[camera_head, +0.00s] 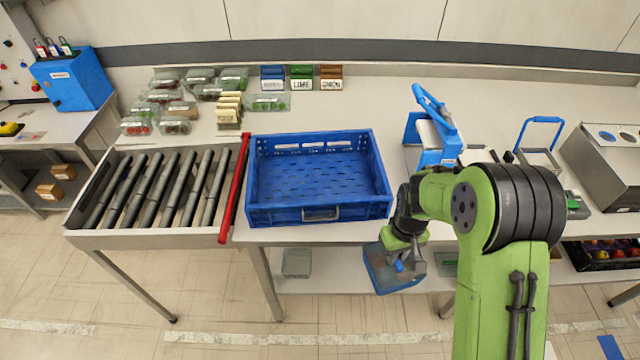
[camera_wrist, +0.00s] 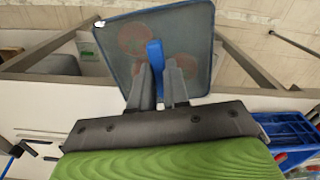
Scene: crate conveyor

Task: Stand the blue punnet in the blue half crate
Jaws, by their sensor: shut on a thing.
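The blue punnet (camera_head: 378,279) hangs in front of the table's front edge, below the tabletop. It is a clear tray with a blue rim, and round reddish shapes show through it in the wrist view (camera_wrist: 135,38). My gripper (camera_head: 403,262) is shut on its blue handle, which stands between the fingers in the wrist view (camera_wrist: 160,85). The blue half crate (camera_head: 318,216) stands on the table, left of and beyond the punnet. It is empty, with a slotted floor. Its corner also shows at the right of the wrist view (camera_wrist: 290,130).
A red bar (camera_head: 234,190) and a roller conveyor (camera_head: 150,238) lie left of the crate. Several clear packs (camera_head: 200,75) and small labelled boxes (camera_head: 301,84) stand behind. A blue-handled device (camera_head: 440,157) stands right of the crate. A lower shelf (camera_head: 330,284) runs under the table.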

